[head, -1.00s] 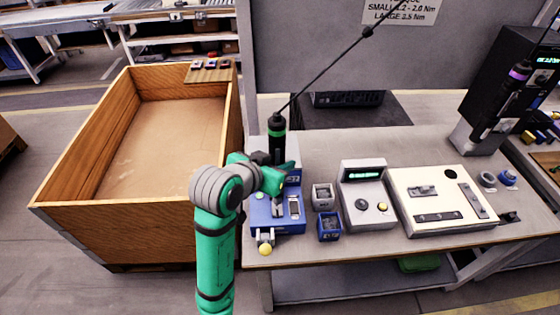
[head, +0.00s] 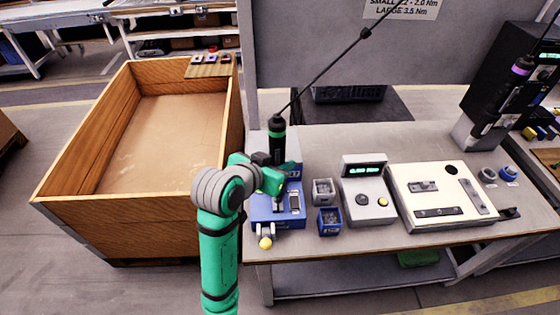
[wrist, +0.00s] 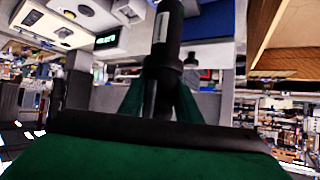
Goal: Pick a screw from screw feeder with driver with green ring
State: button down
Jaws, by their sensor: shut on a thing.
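The driver with the green ring (head: 277,137) is a black upright cylinder hanging from a thin dark cable arm, above the back of the blue screw feeder (head: 262,211). My gripper (head: 272,172) is shut on the driver's lower body. In the wrist view, the dark driver (wrist: 166,50) stands between the green fingers of my gripper (wrist: 160,98). The driver's bit is hidden behind the fingers, so I cannot tell whether it touches the feeder or carries a screw. A second driver with a purple ring (head: 521,68) stands in a black holder at the right.
Right of the feeder are a small grey bin (head: 323,190), a small blue bin (head: 330,221), a grey display unit (head: 364,190) and a white fixture plate (head: 440,172). A large wooden crate (head: 120,215) stands left of the table. A yellow knob (head: 265,243) protrudes at the feeder's front.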

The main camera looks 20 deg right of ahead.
jog(key=shift+f, duration=0.95)
dwell(0.8)
jog(key=shift+r, duration=3.5)
